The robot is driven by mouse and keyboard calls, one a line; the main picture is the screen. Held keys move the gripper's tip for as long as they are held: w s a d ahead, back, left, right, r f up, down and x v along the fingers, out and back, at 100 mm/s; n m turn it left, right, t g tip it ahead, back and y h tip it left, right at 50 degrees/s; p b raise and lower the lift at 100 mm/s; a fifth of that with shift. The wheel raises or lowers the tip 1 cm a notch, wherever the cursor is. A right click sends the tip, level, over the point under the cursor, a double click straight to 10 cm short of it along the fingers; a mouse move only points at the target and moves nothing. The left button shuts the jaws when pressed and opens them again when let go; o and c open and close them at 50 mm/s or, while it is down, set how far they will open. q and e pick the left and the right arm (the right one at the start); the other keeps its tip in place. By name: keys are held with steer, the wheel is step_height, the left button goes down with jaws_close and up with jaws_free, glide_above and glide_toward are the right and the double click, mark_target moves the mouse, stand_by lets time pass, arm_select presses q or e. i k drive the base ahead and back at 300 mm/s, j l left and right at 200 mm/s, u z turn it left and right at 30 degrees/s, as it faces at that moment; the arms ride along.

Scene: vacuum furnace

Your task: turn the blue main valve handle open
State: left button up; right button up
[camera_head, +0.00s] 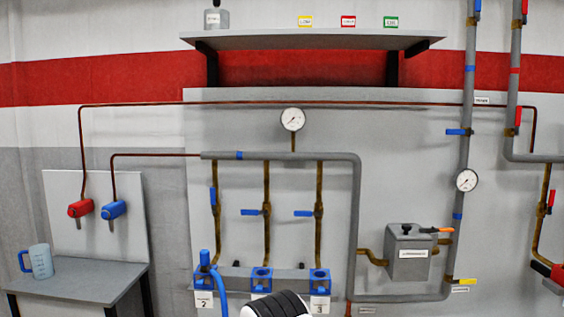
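Several blue lever handles show in the head view, and I cannot tell for certain which is the main valve. One blue handle (458,132) lies level, pointing left from the tall grey pipe at the right. Another blue handle (478,9) stands upright at the top of that pipe. On the three brass branches, the left blue handle (214,183) is upright, and the middle (251,212) and right (304,213) ones lie level. No gripper fingers are visible. A white and black part of me shows at the bottom middle, well below the handles.
A grey shelf (310,41) juts out above the pipes. A gauge (292,119) sits over the branches and another gauge (467,181) on the tall pipe. A grey box (409,256) with an orange-tipped lever stands lower right. A side table (85,283) holds a jug (41,262).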

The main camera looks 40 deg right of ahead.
mark_target(452, 132)
steer(key=l+z, duration=0.2)
steer(key=z, duration=1.4)
steer(key=i+l+z, duration=0.1)
steer(key=i+l, duration=0.25)
steer(key=l, duration=0.2)
steer(key=i+l, duration=0.4)
steer(key=k+l+z, duration=0.05)
steer(key=l, duration=0.05)
